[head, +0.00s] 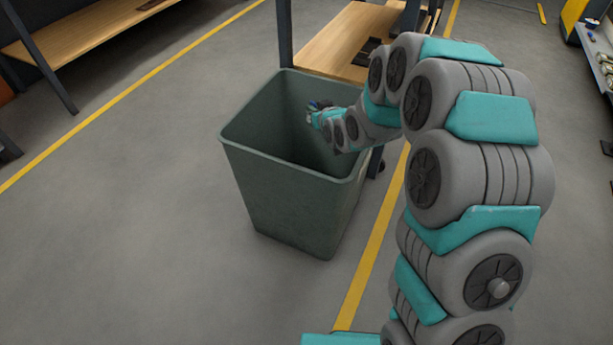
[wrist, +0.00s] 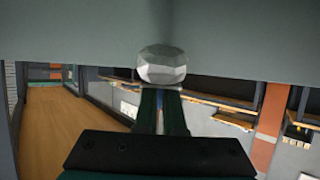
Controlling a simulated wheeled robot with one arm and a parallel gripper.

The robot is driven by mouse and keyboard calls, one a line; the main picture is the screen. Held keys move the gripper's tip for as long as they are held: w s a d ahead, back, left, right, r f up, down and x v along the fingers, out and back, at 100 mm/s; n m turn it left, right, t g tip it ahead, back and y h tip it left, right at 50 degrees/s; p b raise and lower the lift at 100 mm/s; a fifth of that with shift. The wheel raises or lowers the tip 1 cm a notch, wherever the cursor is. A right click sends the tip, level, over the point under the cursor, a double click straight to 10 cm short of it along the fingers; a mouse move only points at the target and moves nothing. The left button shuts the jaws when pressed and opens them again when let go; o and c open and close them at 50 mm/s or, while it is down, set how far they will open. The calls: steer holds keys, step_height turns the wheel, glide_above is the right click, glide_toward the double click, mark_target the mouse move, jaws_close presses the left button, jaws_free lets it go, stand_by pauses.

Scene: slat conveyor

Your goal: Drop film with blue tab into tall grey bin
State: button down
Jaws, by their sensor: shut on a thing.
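The tall grey bin (head: 285,200), greenish grey and open at the top, stands on the floor in the middle of the head view. My gripper (head: 312,112) is over its opening, near the far right side. In the wrist view my gripper (wrist: 160,90) is shut on a crumpled, pale, shiny film (wrist: 162,64) at its fingertips. A blue tab is not clear on it; a small dark blue patch shows by the fingertips in the head view. A plain grey-green surface, likely the bin's wall (wrist: 75,45), fills the top of the wrist view.
A wooden-topped bench (head: 345,42) stands right behind the bin. Another wooden bench (head: 80,35) is at the upper left, and a shelf with goods (head: 603,70) is at the far right. Yellow lines mark the floor, which is clear left of the bin.

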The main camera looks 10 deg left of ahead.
steer(key=c, duration=0.9)
jaws_free()
steer(key=shift+c, duration=0.2)
steer(key=b+v, duration=0.1)
steer(key=v, duration=0.6)
steer(key=shift+s+r, duration=0.2)
steer(key=shift+s, duration=0.15)
steer(key=shift+d, duration=0.15)
